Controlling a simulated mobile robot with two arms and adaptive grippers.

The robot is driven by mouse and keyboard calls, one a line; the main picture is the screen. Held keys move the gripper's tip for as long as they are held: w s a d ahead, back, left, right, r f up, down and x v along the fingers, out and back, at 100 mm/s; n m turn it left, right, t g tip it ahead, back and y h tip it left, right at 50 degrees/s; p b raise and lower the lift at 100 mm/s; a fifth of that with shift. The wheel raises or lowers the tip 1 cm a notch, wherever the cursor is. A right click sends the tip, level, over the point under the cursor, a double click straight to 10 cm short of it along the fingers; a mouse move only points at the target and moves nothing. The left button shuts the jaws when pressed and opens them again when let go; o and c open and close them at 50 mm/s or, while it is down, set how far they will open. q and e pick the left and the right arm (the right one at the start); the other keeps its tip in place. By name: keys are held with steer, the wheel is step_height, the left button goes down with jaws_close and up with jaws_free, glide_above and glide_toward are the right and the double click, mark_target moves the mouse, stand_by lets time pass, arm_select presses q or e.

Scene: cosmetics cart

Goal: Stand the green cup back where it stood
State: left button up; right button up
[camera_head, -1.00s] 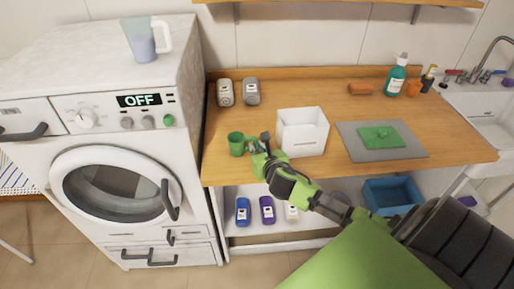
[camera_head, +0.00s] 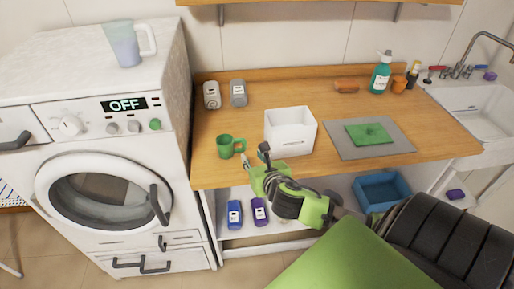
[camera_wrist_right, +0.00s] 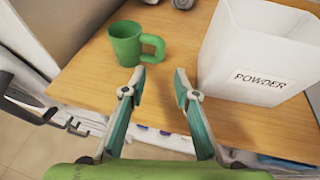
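The green cup (camera_head: 226,146) stands upright on the wooden counter (camera_head: 215,174), near its left front, with its handle to the right. In the right wrist view the cup (camera_wrist_right: 126,45) is ahead and slightly left of the fingers, apart from them. My right gripper (camera_head: 256,158) is at the counter's front edge, to the right of the cup. In the right wrist view the gripper (camera_wrist_right: 158,80) is open, with nothing between its fingertips. My left gripper is not in view.
A white powder box (camera_head: 290,132) stands close right of the cup; it is large in the wrist view (camera_wrist_right: 262,60). Two grey containers (camera_head: 238,93) stand behind. A grey mat (camera_head: 345,150) with a green cloth (camera_head: 369,134) lies further right. The washing machine (camera_head: 175,120) borders the counter's left.

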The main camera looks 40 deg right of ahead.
steer(key=shift+v, duration=1.8)
